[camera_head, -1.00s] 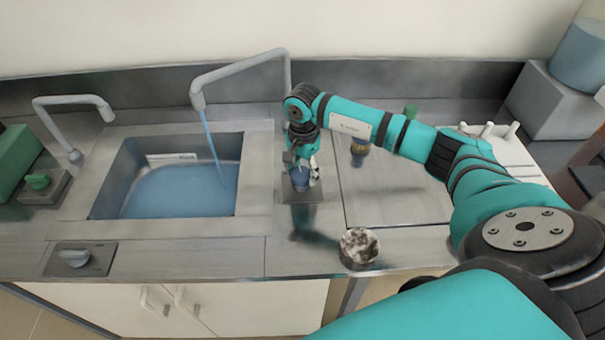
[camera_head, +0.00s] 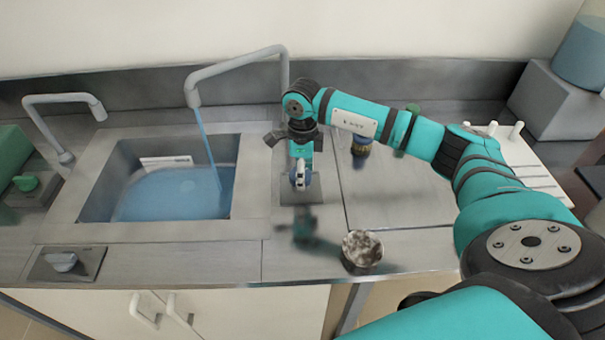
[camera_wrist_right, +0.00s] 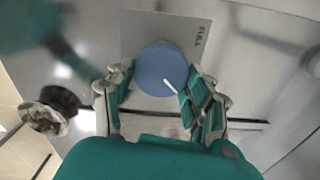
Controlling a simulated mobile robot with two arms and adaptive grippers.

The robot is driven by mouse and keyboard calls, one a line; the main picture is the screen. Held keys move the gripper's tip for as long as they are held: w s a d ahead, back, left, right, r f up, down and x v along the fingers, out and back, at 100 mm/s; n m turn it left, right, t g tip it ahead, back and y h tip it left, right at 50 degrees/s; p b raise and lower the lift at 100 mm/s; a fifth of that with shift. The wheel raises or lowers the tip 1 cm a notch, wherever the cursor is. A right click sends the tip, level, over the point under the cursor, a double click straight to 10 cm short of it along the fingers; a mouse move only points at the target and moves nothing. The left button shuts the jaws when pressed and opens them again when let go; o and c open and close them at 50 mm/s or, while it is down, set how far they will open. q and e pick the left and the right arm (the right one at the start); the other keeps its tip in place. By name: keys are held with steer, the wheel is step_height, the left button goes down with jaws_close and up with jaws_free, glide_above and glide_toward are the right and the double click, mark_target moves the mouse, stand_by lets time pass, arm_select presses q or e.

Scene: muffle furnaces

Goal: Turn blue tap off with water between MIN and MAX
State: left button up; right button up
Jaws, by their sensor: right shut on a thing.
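The blue tap knob (camera_wrist_right: 158,66) sits on a grey plate (camera_wrist_right: 200,30) lettered "FULL". Its white pointer line points to the lower right in the wrist view. My right gripper (camera_wrist_right: 158,88) is shut around the knob, a finger on each side; in the head view the gripper (camera_head: 300,178) partly hides the knob. A stream of water (camera_head: 211,150) runs from the tall right spout (camera_head: 192,95) into the sink (camera_head: 240,170). The water (camera_head: 175,197) covers the basin floor. A white label (camera_head: 167,161) on the basin's back wall has unreadable marks. My left gripper is out of view.
A second spout (camera_head: 62,98) stands at the left, with a green knob (camera_head: 26,184) near it. A round container (camera_head: 361,250) with mottled contents stands near the counter's front edge, right of the gripper.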

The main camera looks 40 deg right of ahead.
steer(key=m+b, duration=0.1)
steer(key=m, duration=0.3)
steer(key=shift+m, duration=0.3)
steer(key=shift+a+r+m+b, duration=0.15)
steer(key=shift+m+b, duration=0.15)
steer(key=shift+m, duration=1.9)
steer(key=o, duration=1.2)
step_height(320, 180, up, 12)
steer(key=shift+f, duration=0.1)
steer(key=shift+s, duration=0.1)
